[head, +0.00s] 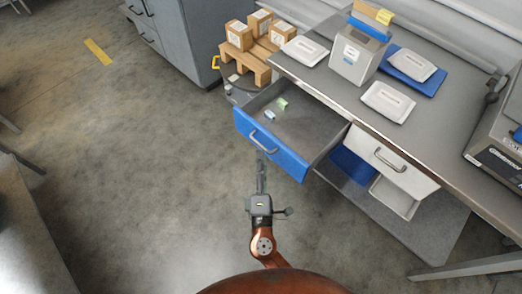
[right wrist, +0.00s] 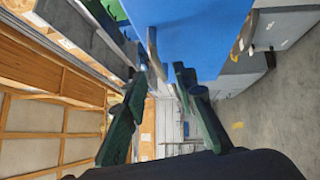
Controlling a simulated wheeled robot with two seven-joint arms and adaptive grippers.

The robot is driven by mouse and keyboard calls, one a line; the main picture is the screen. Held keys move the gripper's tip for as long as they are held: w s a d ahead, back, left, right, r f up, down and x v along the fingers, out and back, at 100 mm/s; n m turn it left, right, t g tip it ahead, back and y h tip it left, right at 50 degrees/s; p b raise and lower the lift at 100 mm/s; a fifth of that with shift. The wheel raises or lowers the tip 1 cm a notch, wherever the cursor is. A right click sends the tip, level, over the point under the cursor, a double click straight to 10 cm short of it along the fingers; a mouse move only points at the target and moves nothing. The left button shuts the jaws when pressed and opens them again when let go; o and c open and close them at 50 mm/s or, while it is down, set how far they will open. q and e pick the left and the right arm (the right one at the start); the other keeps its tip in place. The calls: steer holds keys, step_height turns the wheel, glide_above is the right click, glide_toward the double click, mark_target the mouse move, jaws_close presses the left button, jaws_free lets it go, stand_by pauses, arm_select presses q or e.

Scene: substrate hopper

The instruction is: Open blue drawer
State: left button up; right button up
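The blue drawer (head: 274,146) under the workbench is pulled well out, and its inside shows from above. Its grey bar handle (head: 262,143) is on the blue front and also shows in the right wrist view (right wrist: 153,50). My right gripper (head: 261,168) is in front of the drawer, close to the handle. In the right wrist view its two dark green fingers (right wrist: 160,85) are spread apart, with the handle just beyond and between the tips. I cannot tell whether a finger touches it. My left gripper is not in view.
Small green (head: 283,103) and light blue (head: 270,115) items lie in the drawer. A white-fronted drawer (head: 391,163) is to its right. The workbench (head: 335,90) carries white packs and a grey hopper (head: 356,55). Boxes stand on a pallet (head: 250,62) behind. Floor to the left is clear.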

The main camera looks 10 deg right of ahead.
steer(key=v, duration=0.7)
steer(key=shift+s, duration=0.35)
steer(key=shift+f, duration=0.1)
